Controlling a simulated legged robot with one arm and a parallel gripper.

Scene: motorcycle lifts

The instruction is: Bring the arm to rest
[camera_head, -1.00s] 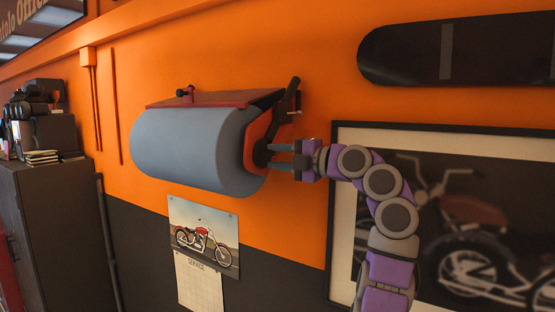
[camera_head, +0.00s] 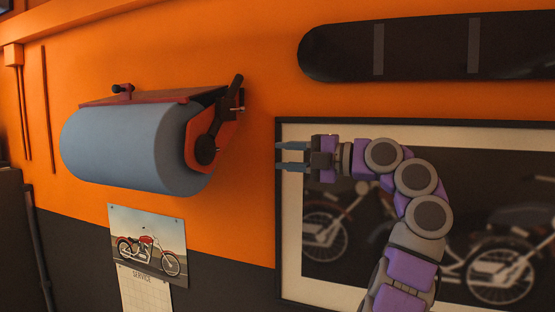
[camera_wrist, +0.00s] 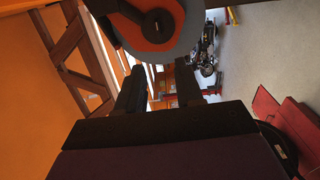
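My gripper (camera_head: 292,157) is in front of the framed motorcycle picture's left edge in the head view. Its two fingers are apart with nothing between them, pointing left. The blue paper roll (camera_head: 130,147) hangs on a red wall holder (camera_head: 150,97) to the left, with a clear gap to my fingertips. A dark lever (camera_head: 217,123) stands tilted at the holder's right end. In the wrist view my open fingers (camera_wrist: 158,82) show, with the roll's grey-blue end and the holder's dark hub (camera_wrist: 158,22) beyond them.
The framed motorcycle picture (camera_head: 345,264) is behind my arm. A black board (camera_head: 425,50) is on the wall above. A calendar (camera_head: 147,246) hangs below the roll. In the wrist view, a motorcycle (camera_wrist: 204,55) and a red lift part (camera_wrist: 280,115) stand on the pale floor.

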